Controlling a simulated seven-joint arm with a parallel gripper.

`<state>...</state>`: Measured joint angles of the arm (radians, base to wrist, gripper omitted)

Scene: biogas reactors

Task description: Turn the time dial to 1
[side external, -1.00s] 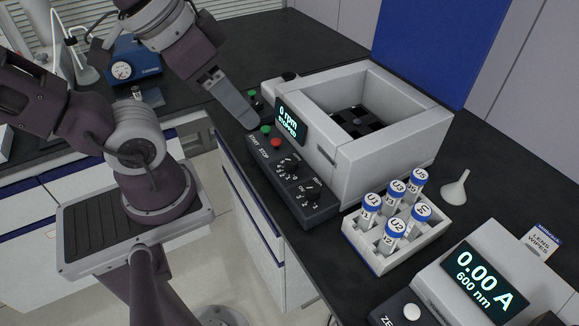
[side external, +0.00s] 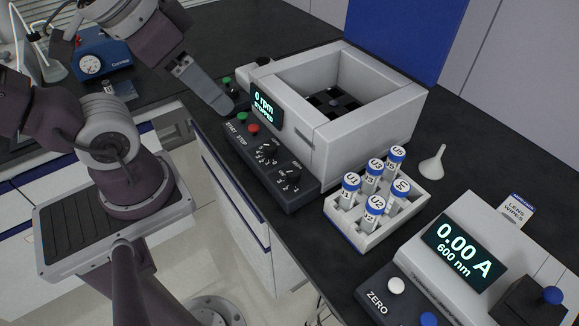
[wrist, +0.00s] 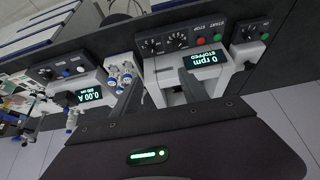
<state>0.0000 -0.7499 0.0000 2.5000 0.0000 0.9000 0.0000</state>
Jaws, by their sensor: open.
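The centrifuge-like machine (side external: 335,140) has a dark front panel with two black dials. One dial (side external: 267,152) is nearer the red STOP button, the other (side external: 291,175) nearer the panel's end. Their labels are too small to read, so I cannot tell which is the time dial or its setting. Both dials also show in the wrist view, one at the left (wrist: 152,45) and one beside it (wrist: 178,41). The display (side external: 265,107) reads 0 rpm, STOPPED. My gripper (wrist: 158,90) is open and empty, above the panel's far end near the buttons, apart from both dials.
A white rack (side external: 366,232) of blue-capped tubes stands right of the panel. A photometer (side external: 480,240) reading 0.00 A, a funnel (side external: 432,165) and a lens wipes box (side external: 517,208) lie farther right. A blue gauge device (side external: 100,55) stands at the back left.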

